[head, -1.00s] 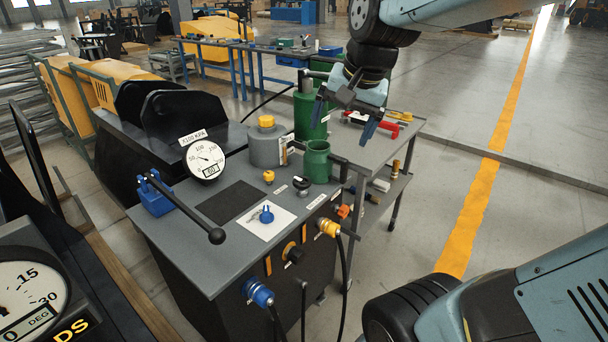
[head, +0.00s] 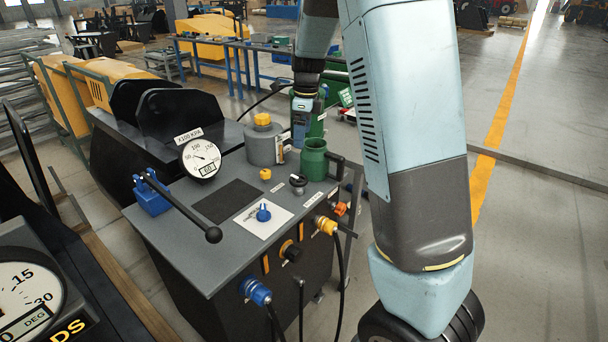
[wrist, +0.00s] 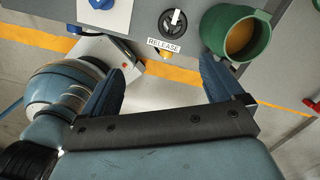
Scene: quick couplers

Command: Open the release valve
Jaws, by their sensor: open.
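The release valve is a round black knob with a light bar across its top (wrist: 173,21), beside a RELEASE label (wrist: 163,46) in the wrist view. In the head view the black knob (head: 298,181) sits on the grey cart top, in front of the green cup (head: 314,158). My gripper (head: 301,135) points down above the rear right of the cart top, behind the knob in the picture. In the wrist view my gripper (wrist: 163,85) has its blue fingers wide apart with nothing between them. The knob lies beyond the fingertips, apart from them.
The green cup (wrist: 237,32) stands close to the knob. A grey canister with a yellow cap (head: 263,143), a gauge (head: 202,157), a long black lever (head: 185,208) and a blue knob (head: 263,213) are on the cart. Hoses hang at its front.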

